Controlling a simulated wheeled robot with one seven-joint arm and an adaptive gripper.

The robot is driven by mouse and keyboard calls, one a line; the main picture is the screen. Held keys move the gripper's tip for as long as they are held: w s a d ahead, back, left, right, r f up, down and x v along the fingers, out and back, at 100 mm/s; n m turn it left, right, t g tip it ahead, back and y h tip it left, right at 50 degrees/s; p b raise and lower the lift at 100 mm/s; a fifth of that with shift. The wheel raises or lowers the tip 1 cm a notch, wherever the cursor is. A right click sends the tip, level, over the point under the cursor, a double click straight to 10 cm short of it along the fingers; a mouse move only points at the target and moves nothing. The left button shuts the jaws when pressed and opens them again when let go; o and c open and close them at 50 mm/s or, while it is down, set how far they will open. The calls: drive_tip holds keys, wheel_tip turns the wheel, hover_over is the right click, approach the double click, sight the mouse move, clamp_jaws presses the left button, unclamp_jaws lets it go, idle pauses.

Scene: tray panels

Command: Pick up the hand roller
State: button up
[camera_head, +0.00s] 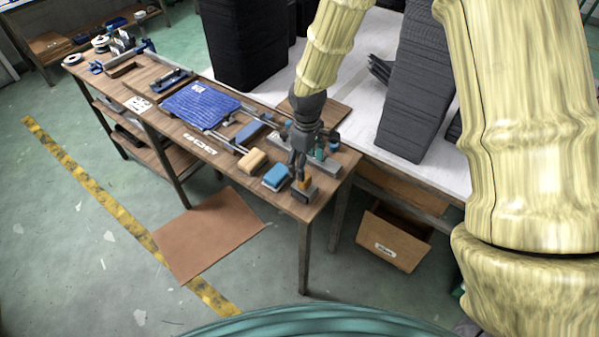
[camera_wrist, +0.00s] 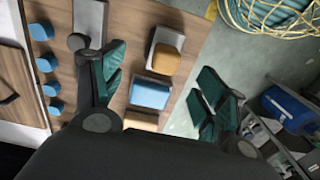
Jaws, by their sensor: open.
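My gripper (camera_head: 301,168) is open and empty, pointing down above the near right end of the wooden workbench (camera_head: 200,148). In the wrist view its green-padded fingers (camera_wrist: 160,90) stand wide apart. Between them in the picture are an orange-topped block on a grey base (camera_wrist: 168,55), a blue block with a pale base (camera_wrist: 150,94) and a tan block (camera_wrist: 140,120). A grey piece (camera_wrist: 90,20) with a dark round end lies by the left finger, partly hidden. I cannot tell for certain which item is the hand roller.
A blue ribbed panel (camera_head: 200,104) lies farther along the bench, with tools beyond it. Several blue round pieces (camera_wrist: 46,63) stand left of the gripper. Tall black stacks (camera_head: 415,90) stand on the white table behind. A cardboard box (camera_head: 395,240) sits below.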

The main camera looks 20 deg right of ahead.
sight(306, 178)
drive_tip(key=shift+s+f+p, duration=0.35)
drive_tip(key=shift+s+f, duration=0.6)
drive_tip(key=shift+s, duration=0.1)
drive_tip(key=shift+s+d, duration=0.1)
drive_tip(key=shift+s, duration=0.25)
drive_tip(key=shift+w+f, duration=0.1)
drive_tip(key=shift+f, duration=0.35)
drive_tip(key=shift+w+f+p, duration=0.3)
drive_tip(key=shift+w+f, duration=0.65)
drive_tip(key=shift+f, duration=0.05)
drive_tip(key=shift+s+a+f+p, duration=0.25)
drive_tip(key=shift+s+p, duration=0.1)
drive_tip(key=shift+p, duration=0.1)
drive_tip(key=f, duration=0.1)
drive_tip(key=w+f+p, duration=0.1)
drive_tip(key=shift+a+f, duration=0.1)
drive_tip(key=shift+f, duration=0.3)
drive_tip(key=shift+s+f, duration=0.25)
drive_tip(key=shift+f, duration=0.3)
drive_tip(key=shift+w, duration=0.1)
